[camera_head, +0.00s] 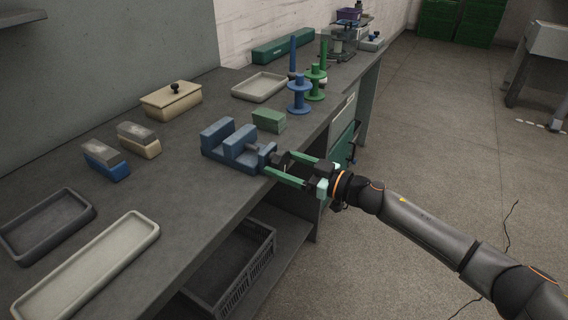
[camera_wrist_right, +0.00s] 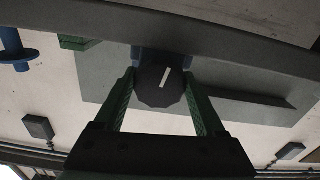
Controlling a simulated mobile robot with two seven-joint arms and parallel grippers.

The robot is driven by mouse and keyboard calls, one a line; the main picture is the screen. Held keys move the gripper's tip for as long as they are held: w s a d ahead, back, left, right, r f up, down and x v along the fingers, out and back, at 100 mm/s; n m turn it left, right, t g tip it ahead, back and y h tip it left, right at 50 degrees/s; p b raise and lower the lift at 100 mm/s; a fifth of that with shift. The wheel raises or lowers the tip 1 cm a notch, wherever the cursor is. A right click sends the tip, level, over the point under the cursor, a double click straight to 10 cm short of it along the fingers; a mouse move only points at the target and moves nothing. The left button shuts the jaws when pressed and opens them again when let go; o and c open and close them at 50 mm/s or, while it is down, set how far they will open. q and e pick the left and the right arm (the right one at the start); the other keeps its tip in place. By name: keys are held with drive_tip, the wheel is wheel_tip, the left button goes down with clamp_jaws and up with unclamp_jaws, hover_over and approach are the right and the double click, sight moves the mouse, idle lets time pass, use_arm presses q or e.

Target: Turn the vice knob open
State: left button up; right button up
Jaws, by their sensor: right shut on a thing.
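The blue vice (camera_head: 232,146) stands on the workbench near its front edge, with a gap between its two upright jaws. Its dark round knob faces the front edge. In the right wrist view the knob (camera_wrist_right: 161,86) shows a white mark, tilted slightly from upright. My right gripper (camera_head: 279,170) reaches in from the right and is shut on the knob, with one green finger on each side of it. In the head view the fingers partly hide the knob. My left gripper is not in view.
A green block (camera_head: 268,120) lies behind the vice, with blue (camera_head: 299,97) and green (camera_head: 316,84) spools beyond. Two brushes or blocks (camera_head: 106,160) and trays (camera_head: 88,268) lie to the left. A dark crate (camera_head: 232,268) sits on the shelf below.

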drive_tip(key=shift+c, duration=0.4)
drive_tip(key=shift+r+n+p, duration=0.1)
drive_tip(key=shift+n+p, duration=0.4)
drive_tip(key=shift+n, duration=0.2)
drive_tip(key=shift+n+p, duration=0.35)
drive_tip(key=shift+n, duration=1.15)
drive_tip(key=o, duration=1.3)
drive_tip(key=shift+d, duration=0.1)
